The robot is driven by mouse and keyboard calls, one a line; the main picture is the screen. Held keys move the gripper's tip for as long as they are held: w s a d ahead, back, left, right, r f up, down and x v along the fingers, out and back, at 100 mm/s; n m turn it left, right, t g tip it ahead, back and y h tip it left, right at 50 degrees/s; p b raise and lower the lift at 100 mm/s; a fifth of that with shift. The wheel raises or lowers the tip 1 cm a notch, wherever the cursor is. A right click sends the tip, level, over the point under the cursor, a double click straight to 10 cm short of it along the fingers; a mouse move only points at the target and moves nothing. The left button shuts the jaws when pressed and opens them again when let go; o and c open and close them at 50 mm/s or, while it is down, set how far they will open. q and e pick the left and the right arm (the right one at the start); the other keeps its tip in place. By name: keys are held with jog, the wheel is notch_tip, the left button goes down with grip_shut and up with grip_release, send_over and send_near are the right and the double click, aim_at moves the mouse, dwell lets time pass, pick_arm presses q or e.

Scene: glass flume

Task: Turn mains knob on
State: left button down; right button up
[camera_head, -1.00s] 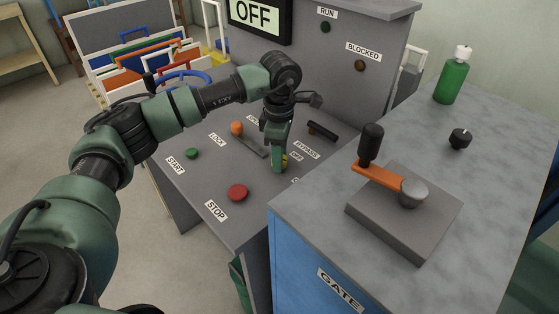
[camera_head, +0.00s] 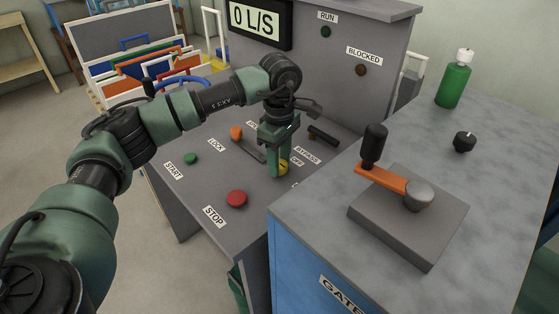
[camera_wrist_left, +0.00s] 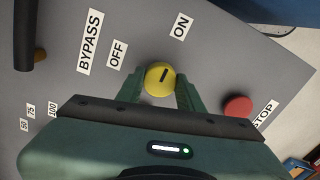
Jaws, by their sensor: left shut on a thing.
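The mains knob (camera_head: 283,167) is yellow and sits on the sloping grey console panel (camera_head: 195,185). My left gripper (camera_head: 277,160) points down at it and partly hides it. In the left wrist view the knob (camera_wrist_left: 158,79) is between the two green fingers of my left gripper (camera_wrist_left: 158,92), which is shut on it. The knob's short black mark is tilted toward the ON label (camera_wrist_left: 181,26), with the OFF label (camera_wrist_left: 117,53) to the left. The display (camera_head: 255,20) reads 0 L/S. My right gripper is not in view.
The red STOP button (camera_head: 236,198) and green START button (camera_head: 190,158) are on the panel near the knob. The black bypass handle (camera_head: 323,134) and orange-knobbed lever (camera_head: 237,133) stand behind. The orange gate crank (camera_head: 382,177) is on the bench at right.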

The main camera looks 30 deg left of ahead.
pick_arm(q)
jog(key=shift+w+r, duration=0.1)
jog(key=shift+r, duration=0.05)
jog(key=c, duration=0.9)
grip_release()
notch_tip(320, 180, up, 8)
jog(key=shift+f+b, duration=0.15)
jog(key=shift+b, duration=0.3)
